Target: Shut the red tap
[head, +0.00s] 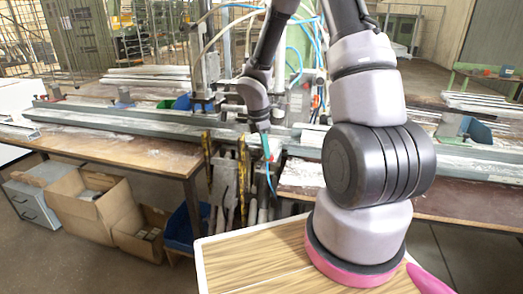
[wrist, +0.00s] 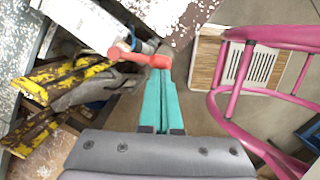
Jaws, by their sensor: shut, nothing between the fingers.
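The red tap (wrist: 138,57) shows in the wrist view as a red lever lying nearly crosswise, on a pale metal fitting (wrist: 122,46). My gripper (wrist: 164,60) has teal fingers that are shut together with nothing between them. Its fingertips are at the right end of the red lever and overlap it in the picture; I cannot tell whether they touch. In the head view my gripper (head: 266,148) points down at the front edge of the bench, near the middle. The tap is too small to make out clearly there.
Yellow-and-black striped bars (wrist: 50,75) and a dark glove-like shape (wrist: 95,88) lie left of the tap. A long metal profile (head: 120,118) runs along the bench. Cardboard boxes (head: 95,205) and a blue bin (head: 185,228) stand on the floor at left.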

